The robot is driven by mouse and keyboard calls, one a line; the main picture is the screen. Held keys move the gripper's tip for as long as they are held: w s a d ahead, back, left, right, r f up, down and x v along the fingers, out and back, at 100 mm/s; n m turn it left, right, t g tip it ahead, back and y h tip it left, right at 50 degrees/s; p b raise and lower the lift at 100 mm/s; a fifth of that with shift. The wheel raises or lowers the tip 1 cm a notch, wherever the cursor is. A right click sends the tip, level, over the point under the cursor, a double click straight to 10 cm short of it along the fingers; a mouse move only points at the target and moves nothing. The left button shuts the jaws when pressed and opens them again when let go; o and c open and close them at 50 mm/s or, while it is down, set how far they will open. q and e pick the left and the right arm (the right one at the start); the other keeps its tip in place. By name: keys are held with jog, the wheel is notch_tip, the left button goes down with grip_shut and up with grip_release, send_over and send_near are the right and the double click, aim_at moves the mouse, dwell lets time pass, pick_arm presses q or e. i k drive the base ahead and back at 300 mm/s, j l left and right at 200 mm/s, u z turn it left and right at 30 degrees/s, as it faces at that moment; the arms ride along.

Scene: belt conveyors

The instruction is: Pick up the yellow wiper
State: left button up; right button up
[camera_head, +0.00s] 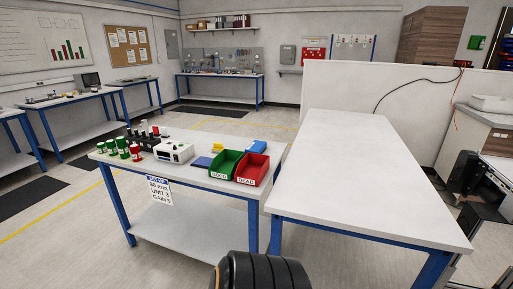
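A small yellow object (217,148) lies on the white-topped table (130,166) with blue legs, behind the blue flat piece and beside the green bin. It is too small to tell whether it is the yellow wiper. No other yellow tool shows on the tables. Neither of my grippers is in view, and nothing is seen held.
A green bin marked GOOD (222,165) and a red bin (250,171) stand at that table's right end. A white instrument (174,153), blue flat pieces (201,162), and green and red cylinders (121,146) are nearby. The right table (360,175) is bare.

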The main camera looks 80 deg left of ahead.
aim_at(218, 147)
jog(key=u, duration=4.35)
